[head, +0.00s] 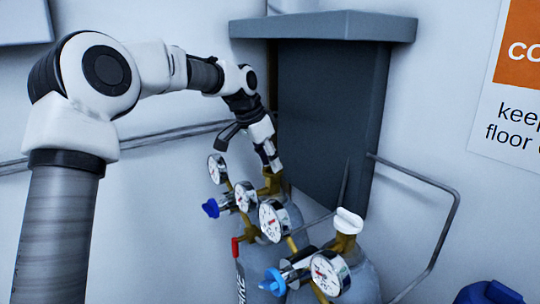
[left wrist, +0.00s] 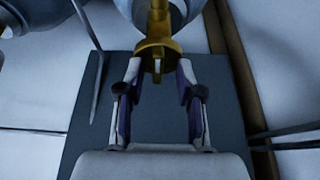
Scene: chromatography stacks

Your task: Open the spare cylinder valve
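Two grey gas cylinders stand at the lower middle in the head view. The rear one has a brass valve (head: 273,183), and the front one (head: 365,277) has a white handwheel (head: 348,220) on its brass valve. I cannot tell by marking which is the spare. My left gripper (head: 270,163) is over the rear brass valve, pointing down. In the left wrist view its fingers (left wrist: 159,72) are apart, one on each side of the brass valve (left wrist: 157,45); I cannot tell whether they touch it. No handwheel shows on that valve. My right gripper is not in view.
Gauges (head: 272,220), a dark blue knob (head: 210,208) and a light blue knob (head: 273,282) crowd in front of the valves. A grey cabinet (head: 330,110) stands behind. A metal rail (head: 440,225) runs at right. A wall sign (head: 515,100) hangs at upper right.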

